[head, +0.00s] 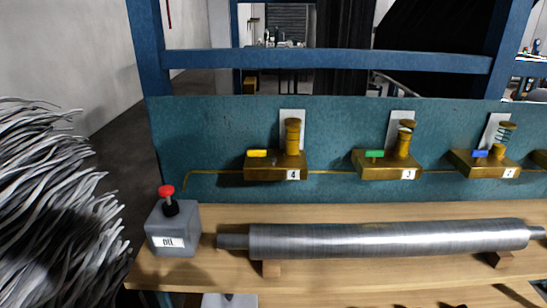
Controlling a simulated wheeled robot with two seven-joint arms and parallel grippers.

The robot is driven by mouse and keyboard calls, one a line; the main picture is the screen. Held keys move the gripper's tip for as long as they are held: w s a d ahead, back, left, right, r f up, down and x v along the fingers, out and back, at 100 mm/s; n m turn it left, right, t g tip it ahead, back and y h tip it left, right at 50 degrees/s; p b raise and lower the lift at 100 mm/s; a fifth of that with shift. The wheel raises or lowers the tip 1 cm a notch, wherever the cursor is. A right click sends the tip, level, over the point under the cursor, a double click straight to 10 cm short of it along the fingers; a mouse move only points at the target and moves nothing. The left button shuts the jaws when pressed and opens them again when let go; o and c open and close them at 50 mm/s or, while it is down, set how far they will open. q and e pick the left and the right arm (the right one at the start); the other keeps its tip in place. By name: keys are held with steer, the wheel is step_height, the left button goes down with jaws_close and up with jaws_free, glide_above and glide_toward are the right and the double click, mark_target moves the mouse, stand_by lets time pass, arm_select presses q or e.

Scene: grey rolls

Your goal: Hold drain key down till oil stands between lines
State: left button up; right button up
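Three brass lubricator blocks stand along a teal panel. The left one (275,172) is marked 4 and has a yellow key (257,153). The middle one (388,167) has a green key (374,154). The right one (487,164) has a blue key (479,153). Each carries an upright brass cylinder before a white card; the right cylinder (507,133) shows a pale coil. Oil levels and lines are too small to tell. A grey can (173,229) with a red knob (166,191) is labelled OIL. Neither gripper shows.
A steel roller (390,240) lies on wooden blocks along the bench (210,270), in front of the brass blocks. A mass of grey and black strands (50,200) fills the left side. A blue frame (330,60) rises behind. Another brass piece (540,157) is cut off at right.

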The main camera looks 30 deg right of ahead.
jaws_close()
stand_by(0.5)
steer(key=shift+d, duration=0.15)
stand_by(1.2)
